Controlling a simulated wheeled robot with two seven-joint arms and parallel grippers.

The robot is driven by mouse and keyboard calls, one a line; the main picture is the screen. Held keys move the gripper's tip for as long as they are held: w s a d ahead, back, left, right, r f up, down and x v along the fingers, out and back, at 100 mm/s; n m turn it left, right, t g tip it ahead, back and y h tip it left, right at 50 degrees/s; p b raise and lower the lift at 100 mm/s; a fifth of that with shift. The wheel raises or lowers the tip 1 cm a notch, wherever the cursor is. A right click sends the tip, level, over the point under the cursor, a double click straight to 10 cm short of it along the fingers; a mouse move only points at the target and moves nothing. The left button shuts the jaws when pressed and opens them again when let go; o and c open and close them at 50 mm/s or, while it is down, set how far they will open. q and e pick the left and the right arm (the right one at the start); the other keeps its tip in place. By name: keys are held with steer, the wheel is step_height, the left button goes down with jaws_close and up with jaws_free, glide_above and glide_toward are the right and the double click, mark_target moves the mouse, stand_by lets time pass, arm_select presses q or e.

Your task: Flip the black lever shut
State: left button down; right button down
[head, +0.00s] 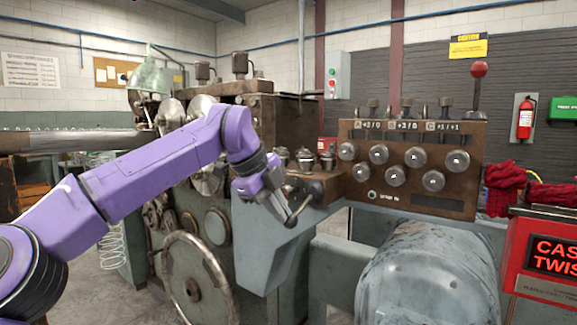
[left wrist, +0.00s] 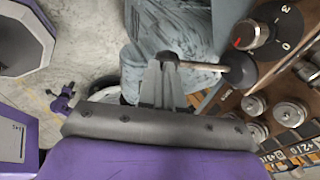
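The black lever (head: 301,209) sticks out of the front of the machine's brown control block, its rod slanting down and left to a dark knob. In the left wrist view the lever (left wrist: 205,65) runs from a round dark hub at the right to its knob between my fingertips. My left gripper (head: 279,203) reaches it from the upper left. In the left wrist view the fingers (left wrist: 166,78) are close together at the knob and look shut on it; the exact contact is partly hidden. My right gripper is not in view.
A dial with a red mark (left wrist: 250,33) is close beside the lever hub. A panel of round knobs (head: 405,165) stands to the right, with a red-balled lever (head: 478,70) above. A handwheel (head: 195,285) is below my left arm. A rounded grey housing (head: 425,280) fills the front right.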

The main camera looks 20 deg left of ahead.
arm_select(q)
steer(key=shift+f, duration=0.2)
steer(key=p+v, duration=0.4)
steer(key=v, duration=1)
steer(key=shift+s, duration=0.4)
